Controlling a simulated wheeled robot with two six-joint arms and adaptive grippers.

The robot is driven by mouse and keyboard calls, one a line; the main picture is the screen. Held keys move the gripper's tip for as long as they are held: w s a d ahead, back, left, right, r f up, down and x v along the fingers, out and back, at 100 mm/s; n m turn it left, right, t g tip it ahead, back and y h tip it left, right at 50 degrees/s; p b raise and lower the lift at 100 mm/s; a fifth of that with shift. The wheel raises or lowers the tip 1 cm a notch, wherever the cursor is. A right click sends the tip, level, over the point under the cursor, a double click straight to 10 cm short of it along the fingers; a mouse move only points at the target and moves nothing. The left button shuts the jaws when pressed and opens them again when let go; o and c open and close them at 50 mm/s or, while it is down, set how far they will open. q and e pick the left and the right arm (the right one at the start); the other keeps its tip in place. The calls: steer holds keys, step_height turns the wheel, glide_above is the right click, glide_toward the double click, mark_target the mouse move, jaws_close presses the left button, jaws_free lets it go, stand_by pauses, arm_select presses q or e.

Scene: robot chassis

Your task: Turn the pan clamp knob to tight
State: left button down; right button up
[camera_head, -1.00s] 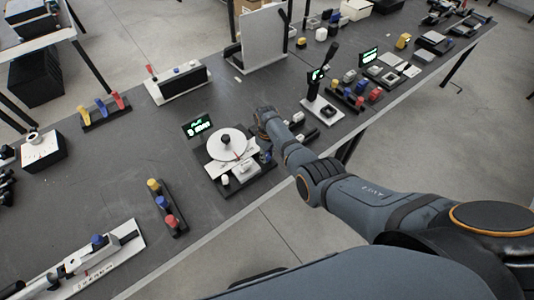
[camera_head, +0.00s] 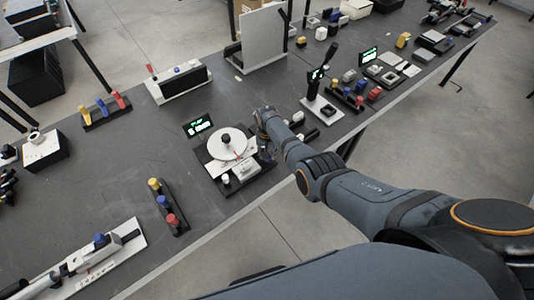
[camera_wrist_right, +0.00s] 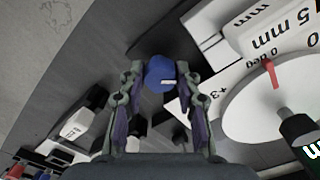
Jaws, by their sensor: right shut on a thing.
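The blue pan clamp knob (camera_wrist_right: 159,72), with a white mark on its face, is between the two fingers of my right gripper (camera_wrist_right: 160,78) in the right wrist view. The fingers are shut on its sides. The white round dial (camera_head: 228,144) with a black centre knob and a red pointer sits beside it on the pan unit; it also shows in the right wrist view (camera_wrist_right: 262,100). In the head view my right gripper (camera_head: 267,152) points down at the right side of this unit and hides most of the blue knob. My left gripper is not in view.
A small screen with green text (camera_head: 198,126) stands behind the dial. A black strip with yellow, blue and red knobs (camera_head: 167,207) lies to the left. A joystick unit (camera_head: 322,108) stands close on the right. The table between the left devices is clear.

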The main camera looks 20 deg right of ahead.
steer(key=shift+m, duration=2)
steer(key=o, duration=1.2)
steer(key=shift+c, duration=0.2)
steer(key=shift+r, duration=0.1)
step_height(320, 180, up, 12)
